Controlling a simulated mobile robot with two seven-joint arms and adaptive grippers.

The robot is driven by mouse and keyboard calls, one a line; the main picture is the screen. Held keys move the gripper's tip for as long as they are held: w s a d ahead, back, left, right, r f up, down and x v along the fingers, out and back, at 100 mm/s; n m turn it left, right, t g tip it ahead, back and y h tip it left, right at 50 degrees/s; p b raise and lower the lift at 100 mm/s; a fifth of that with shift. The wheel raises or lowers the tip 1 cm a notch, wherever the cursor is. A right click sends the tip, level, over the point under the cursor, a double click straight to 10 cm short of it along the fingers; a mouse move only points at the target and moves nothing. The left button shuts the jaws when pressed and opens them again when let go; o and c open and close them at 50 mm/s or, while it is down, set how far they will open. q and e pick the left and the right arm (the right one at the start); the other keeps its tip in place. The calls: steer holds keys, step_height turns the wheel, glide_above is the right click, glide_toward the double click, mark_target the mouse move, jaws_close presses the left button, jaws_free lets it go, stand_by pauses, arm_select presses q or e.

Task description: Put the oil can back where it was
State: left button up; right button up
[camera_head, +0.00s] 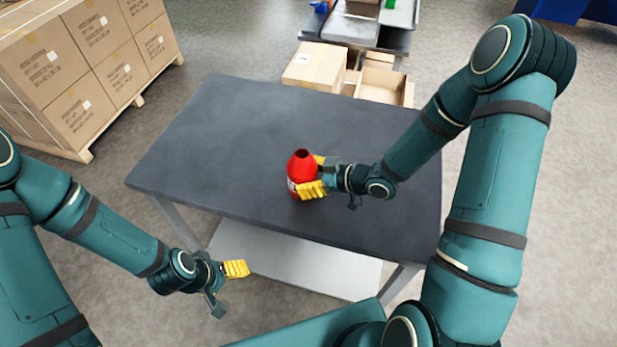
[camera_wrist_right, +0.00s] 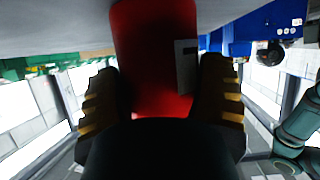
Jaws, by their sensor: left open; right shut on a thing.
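A red oil can (camera_head: 302,168) is upright at the front middle of the dark grey table (camera_head: 230,130). My right gripper (camera_head: 318,178) is shut on it from the right, with yellow fingers on either side. In the right wrist view the can (camera_wrist_right: 155,60) fills the middle between the two fingers (camera_wrist_right: 160,105), and a pale label shows on its side. Whether the can's base touches the table top I cannot tell. My left gripper (camera_head: 237,269) is open and empty, in front of the table's near edge.
The table top is otherwise bare. A light lower shelf (camera_head: 295,262) sits under it. Stacked cardboard boxes (camera_head: 85,65) stand on a pallet at the far left. A carton (camera_head: 315,66) and open boxes (camera_head: 380,84) stand behind the table, near a grey cart (camera_head: 398,40).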

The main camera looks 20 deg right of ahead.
steer(key=shift+f, duration=0.1)
steer(key=o, duration=1.3)
steer(key=shift+s+d+r, duration=0.15)
steer(key=shift+d+r, duration=0.05)
steer(key=shift+r, duration=0.1)
steer(key=p+v, duration=0.2)
steer(key=v, duration=0.9)
steer(key=shift+s+d+r+p, duration=0.1)
steer(key=shift+s+p, duration=0.05)
steer(key=shift+p, duration=0.15)
